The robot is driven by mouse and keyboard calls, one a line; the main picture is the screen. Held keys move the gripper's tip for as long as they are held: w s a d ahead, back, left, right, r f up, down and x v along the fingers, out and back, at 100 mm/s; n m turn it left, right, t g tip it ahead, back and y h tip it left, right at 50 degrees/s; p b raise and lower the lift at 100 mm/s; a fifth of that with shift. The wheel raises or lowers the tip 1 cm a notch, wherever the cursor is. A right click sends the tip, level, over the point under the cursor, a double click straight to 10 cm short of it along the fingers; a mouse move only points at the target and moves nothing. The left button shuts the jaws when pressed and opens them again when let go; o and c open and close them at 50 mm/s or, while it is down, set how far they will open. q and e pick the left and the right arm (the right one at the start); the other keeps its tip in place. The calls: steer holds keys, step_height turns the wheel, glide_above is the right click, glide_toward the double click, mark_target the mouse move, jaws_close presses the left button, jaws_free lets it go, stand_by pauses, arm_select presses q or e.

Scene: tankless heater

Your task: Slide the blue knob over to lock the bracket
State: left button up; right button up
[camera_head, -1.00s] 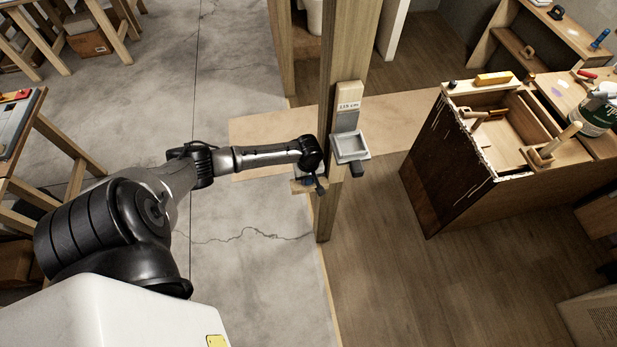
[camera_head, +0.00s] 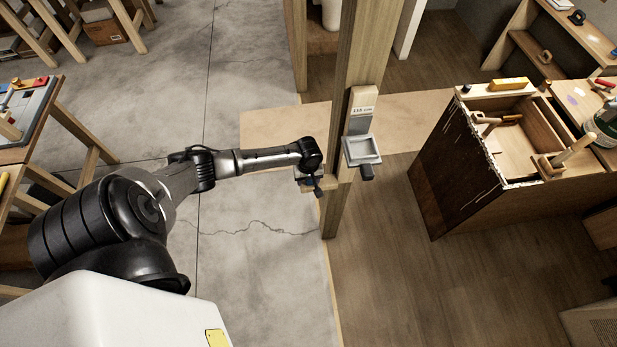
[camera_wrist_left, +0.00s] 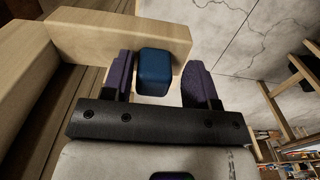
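The blue knob (camera_wrist_left: 155,70) shows in the left wrist view, in front of a pale wooden block (camera_wrist_left: 105,35). My left gripper (camera_wrist_left: 160,75) is open, with its two purple fingers on either side of the knob. A small gap shows at the left finger and another at the right finger. In the head view my left gripper (camera_head: 308,181) is at the left side of the wooden post (camera_head: 345,120), and the knob is mostly hidden there. A grey square metal bracket (camera_head: 361,150) is on the post's right side. My right gripper is not in view.
A label (camera_head: 363,110) is on the board above the bracket. A wooden cabinet (camera_head: 465,170) with tools on top stands at the right. A workbench (camera_head: 30,125) stands at the left. The floor (camera_head: 255,270) below the arm is clear.

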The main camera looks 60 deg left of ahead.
arm_select(q)
steer(key=shift+o, duration=0.2)
steer(key=shift+w, duration=0.1)
steer(key=shift+r, duration=0.6)
step_height(320, 180, up, 13)
steer(key=shift+f+p, duration=0.15)
steer(key=shift+p, duration=0.3)
